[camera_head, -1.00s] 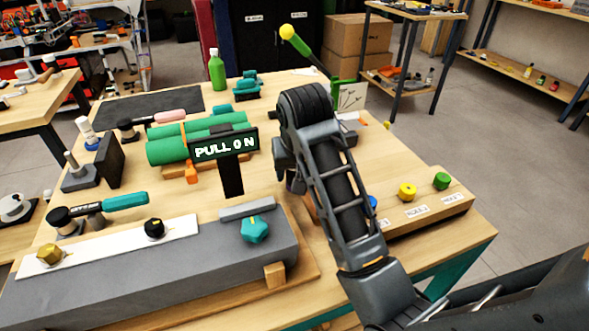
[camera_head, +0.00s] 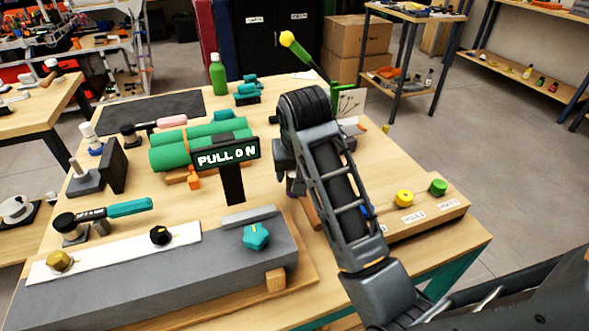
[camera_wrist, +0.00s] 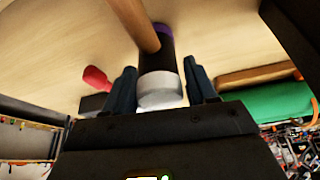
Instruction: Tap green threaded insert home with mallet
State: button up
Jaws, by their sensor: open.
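The green threaded insert (camera_head: 438,187) stands upright at the right end of a labelled wooden block (camera_head: 459,207). A yellow insert (camera_head: 404,198) stands beside it, and a blue one is mostly hidden by my arm. In the wrist view, a mallet with a wooden handle, dark head (camera_wrist: 157,55), purple band and pale end face lies between the fingers of my gripper (camera_wrist: 160,68). The fingers are open on either side of the head; I cannot tell whether they touch it. My arm hides most of the gripper and mallet in the head view.
A "PULL ON" sign (camera_head: 226,156) stands left of my arm. A grey fixture (camera_head: 150,278) with knobs fills the front left. Green cylinders (camera_head: 178,155), a teal-handled hammer (camera_head: 129,208) and a pink-handled one (camera_head: 171,123) lie farther left. The right table edge is close to the insert block.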

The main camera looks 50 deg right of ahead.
jog(key=shift+r+p, duration=1)
jog(key=shift+p, duration=0.2)
jog(key=shift+c, duration=0.2)
jog(key=c, duration=1)
notch_tip(320, 180, up, 10)
jog(key=p, duration=1.1)
jog(key=shift+p, duration=0.3)
